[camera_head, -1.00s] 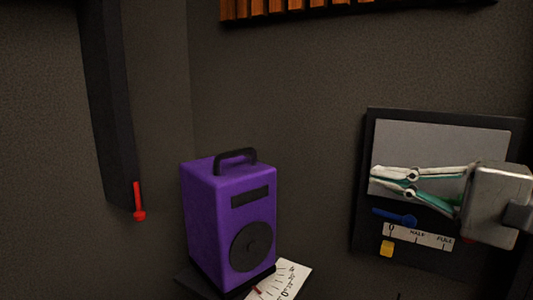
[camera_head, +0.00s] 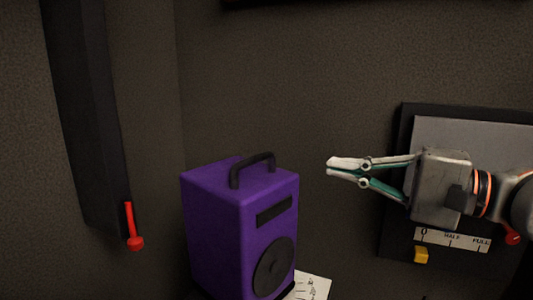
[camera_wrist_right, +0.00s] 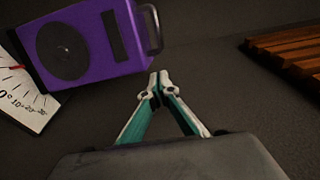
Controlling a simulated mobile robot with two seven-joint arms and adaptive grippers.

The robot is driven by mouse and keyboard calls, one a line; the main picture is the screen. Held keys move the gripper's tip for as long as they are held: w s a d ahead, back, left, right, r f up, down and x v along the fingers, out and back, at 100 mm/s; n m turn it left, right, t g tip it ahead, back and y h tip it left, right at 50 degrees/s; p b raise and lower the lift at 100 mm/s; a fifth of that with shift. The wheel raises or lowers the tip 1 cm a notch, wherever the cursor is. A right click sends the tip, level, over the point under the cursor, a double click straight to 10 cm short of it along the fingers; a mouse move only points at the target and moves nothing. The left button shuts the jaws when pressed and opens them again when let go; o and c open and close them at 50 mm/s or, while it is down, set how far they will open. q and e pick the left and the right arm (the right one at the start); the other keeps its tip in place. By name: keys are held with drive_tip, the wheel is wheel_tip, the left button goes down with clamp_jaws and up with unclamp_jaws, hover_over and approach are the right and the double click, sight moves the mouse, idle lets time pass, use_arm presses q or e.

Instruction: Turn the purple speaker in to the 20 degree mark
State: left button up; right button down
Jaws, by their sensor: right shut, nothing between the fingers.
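The purple speaker (camera_head: 222,215) stands upright in the lower middle of the head view, with a black handle on top and a round black cone on its front. It also shows at the upper left of the right wrist view (camera_wrist_right: 95,22). A white scale card (camera_wrist_right: 25,90) with degree marks and a red pointer lies at its foot; in the head view only a corner of the card (camera_head: 314,287) shows. My right gripper (camera_head: 328,167) is shut and empty, to the right of the speaker and apart from it. My left gripper is not in view.
A panel (camera_head: 470,150) with a half/full scale (camera_head: 452,240), a yellow block (camera_head: 421,255) and a red knob (camera_head: 512,238) is behind my right arm. A dark post (camera_head: 85,130) with a red lever (camera_head: 132,228) stands at left. Wooden slats (camera_wrist_right: 290,50) show in the wrist view.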

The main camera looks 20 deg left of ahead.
sight(286, 170)
drive_tip(key=shift+w+a, duration=0.35)
drive_tip(key=shift+a, duration=1.4)
drive_tip(key=shift+w+a, duration=0.35)
drive_tip(key=shift+a, duration=1.4)
drive_tip(key=shift+w+a, duration=0.35)
drive_tip(key=shift+a, duration=1.4)
